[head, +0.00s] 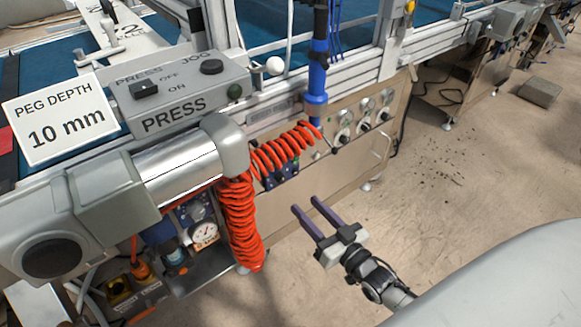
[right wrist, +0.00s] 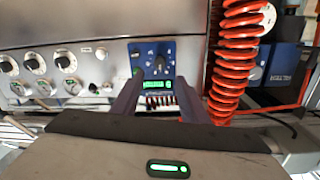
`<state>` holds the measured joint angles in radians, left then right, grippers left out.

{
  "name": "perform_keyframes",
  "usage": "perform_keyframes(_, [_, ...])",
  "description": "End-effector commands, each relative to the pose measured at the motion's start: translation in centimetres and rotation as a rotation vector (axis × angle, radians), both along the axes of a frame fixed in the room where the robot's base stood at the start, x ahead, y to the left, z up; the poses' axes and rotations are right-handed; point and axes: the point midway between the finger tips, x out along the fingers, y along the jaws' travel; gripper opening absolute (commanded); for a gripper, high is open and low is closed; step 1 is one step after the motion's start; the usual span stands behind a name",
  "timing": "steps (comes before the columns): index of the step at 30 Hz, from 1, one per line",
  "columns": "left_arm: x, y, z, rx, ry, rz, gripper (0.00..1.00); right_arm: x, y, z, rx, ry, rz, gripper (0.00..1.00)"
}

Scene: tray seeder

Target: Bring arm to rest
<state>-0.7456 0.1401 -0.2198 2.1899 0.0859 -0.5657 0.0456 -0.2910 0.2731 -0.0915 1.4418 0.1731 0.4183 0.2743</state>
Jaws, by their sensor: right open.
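My right gripper (head: 305,204) hangs open and empty over bare floor at the lower middle of the head view, in front of the machine's side. Its two dark fingers are apart and point toward the machine. In the right wrist view the open fingers (right wrist: 160,78) frame a blue control unit (right wrist: 152,58) with a green display, and nothing is between them. My left gripper does not show.
A coiled orange hose (head: 240,225) hangs left of my right gripper. The press box (head: 185,92) and a "PEG DEPTH 10 mm" sign (head: 60,118) stand at the upper left. Bare floor (head: 470,200) lies to the right, with a grey block (head: 540,91) farther back.

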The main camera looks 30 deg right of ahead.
Motion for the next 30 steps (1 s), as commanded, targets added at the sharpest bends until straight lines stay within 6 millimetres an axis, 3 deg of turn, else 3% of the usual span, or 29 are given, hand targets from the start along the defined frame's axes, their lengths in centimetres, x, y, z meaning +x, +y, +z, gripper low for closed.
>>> perform_keyframes(8, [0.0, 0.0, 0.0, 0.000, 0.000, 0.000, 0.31, 0.0, 0.4, -0.2, -0.005, 0.023, 0.004, 0.40])
perform_keyframes(17, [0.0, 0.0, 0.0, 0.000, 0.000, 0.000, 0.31, -2.0, 4.6, -1.8, -0.092, 0.336, 0.047, 0.40])
perform_keyframes(23, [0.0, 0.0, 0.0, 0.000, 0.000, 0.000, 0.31, -6.0, 6.7, -2.0, -0.180, 0.594, 0.086, 0.40])
perform_keyframes(30, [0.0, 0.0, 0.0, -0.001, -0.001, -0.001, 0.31, -12.8, 7.6, -0.8, -0.273, 0.880, 0.126, 0.40])
